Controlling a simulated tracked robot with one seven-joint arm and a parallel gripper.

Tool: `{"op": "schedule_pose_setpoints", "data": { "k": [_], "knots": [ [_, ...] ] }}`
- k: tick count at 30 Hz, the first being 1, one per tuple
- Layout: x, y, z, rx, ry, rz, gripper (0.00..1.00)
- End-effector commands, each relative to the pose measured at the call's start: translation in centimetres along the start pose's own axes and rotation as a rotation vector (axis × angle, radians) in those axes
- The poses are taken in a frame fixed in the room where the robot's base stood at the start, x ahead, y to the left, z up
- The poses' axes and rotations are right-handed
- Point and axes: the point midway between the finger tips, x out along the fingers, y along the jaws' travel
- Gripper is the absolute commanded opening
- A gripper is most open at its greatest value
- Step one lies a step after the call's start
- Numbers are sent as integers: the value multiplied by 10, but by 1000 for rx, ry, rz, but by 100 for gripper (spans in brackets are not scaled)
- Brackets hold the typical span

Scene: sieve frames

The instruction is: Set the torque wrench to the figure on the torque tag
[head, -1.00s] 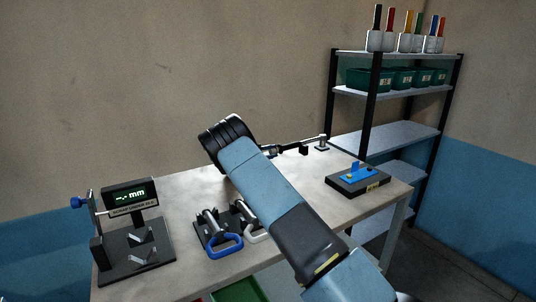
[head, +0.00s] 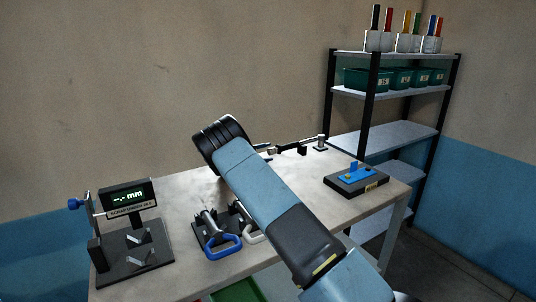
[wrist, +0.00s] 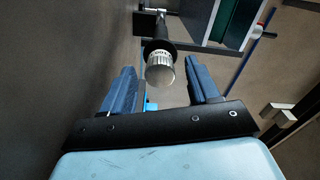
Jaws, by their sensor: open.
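The torque wrench (head: 288,149) lies along the back of the bench in the head view, its near end hidden behind my arm. In the wrist view its silver knurled end (wrist: 160,72) and a white collar with small marks (wrist: 159,55) show between my fingers; the marks are too small to read surely. My gripper (wrist: 160,68) is open, one blue finger on each side of the knurled end, with gaps visible. In the head view my fingers are hidden behind my wrist. I cannot make out a torque tag with a readable figure.
A gauge stand with an mm display (head: 127,195) stands at the left of the bench (head: 185,225). Blue- and white-handled tools sit in a dark holder (head: 205,238) near the front edge. A black block with a blue part (head: 356,178) is at the right, before a shelf rack (head: 388,130).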

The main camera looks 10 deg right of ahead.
Motion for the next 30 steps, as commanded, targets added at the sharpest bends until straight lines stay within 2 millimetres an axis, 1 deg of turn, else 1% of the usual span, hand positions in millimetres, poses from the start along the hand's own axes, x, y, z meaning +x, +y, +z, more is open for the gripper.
{"op": "schedule_pose_setpoints", "data": {
  "k": [1, 9, 15, 18, 21, 30],
  "knots": [
    [-10, 0, 0, 0, -3, 0, 60],
    [-64, 1, -1, 0, -3, 0, 60],
    [-98, 2, -1, 0, -3, 0, 60],
    [-109, 2, -1, 0, -3, 0, 60],
    [-116, 2, -2, 0, -1, 0, 60],
    [-120, 2, -2, -1, -2, 1, 60]
  ]
}}
